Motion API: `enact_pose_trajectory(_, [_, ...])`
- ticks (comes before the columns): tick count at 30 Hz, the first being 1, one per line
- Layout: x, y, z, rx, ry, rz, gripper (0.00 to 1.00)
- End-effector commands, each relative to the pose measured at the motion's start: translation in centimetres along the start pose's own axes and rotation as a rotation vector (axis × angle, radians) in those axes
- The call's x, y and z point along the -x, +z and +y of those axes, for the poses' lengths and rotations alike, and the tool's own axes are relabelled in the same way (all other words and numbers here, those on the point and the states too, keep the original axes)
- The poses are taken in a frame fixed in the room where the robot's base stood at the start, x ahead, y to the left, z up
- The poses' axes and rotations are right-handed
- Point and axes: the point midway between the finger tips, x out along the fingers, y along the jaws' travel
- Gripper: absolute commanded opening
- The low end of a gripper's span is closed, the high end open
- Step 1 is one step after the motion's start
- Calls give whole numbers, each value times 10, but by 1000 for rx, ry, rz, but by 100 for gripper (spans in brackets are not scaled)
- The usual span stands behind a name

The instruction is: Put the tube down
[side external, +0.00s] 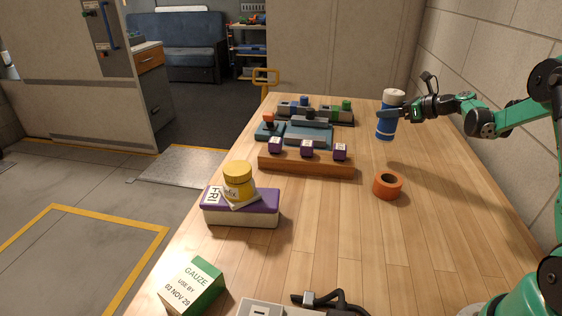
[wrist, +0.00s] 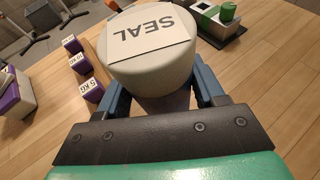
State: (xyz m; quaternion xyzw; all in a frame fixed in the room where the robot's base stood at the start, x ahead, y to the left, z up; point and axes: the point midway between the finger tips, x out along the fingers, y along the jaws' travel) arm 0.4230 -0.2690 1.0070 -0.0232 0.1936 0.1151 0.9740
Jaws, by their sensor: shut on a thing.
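A blue tube (side external: 386,127) with a cream cap (side external: 393,97) is held upright, slightly tilted, above the wooden table. In the wrist view the cap (wrist: 148,45) carries a label reading SEAL and hides most of the tube body. My gripper (side external: 390,114) is shut around the upper part of the tube; in the wrist view its blue fingers lie on both sides below the cap. An orange ring-shaped holder (side external: 387,186) stands on the table in front of the tube, apart from it; its opening faces up.
A wooden block with purple-topped weights (side external: 307,165) and a teal device (side external: 308,133) stand left of the tube. A yellow jar (side external: 238,182) sits on a purple-lidded box (side external: 241,207). A green gauze box (side external: 193,287) is at the front left. The table's right side is clear.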

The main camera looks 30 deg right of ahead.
Motion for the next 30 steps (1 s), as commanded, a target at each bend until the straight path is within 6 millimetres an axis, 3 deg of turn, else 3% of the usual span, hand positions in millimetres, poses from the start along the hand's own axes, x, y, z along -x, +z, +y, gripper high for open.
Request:
enact_pose_trajectory(13, [-22, -52, 0, 0, 0, -1, 0])
enact_pose_trajectory(26, [-24, -58, 0, 0, 0, -1, 0])
enact_pose_trajectory(27, [-24, -59, 0, 0, 0, 0, 68])
enact_pose_trajectory(30, [-24, -59, 0, 1, 0, 0, 94])
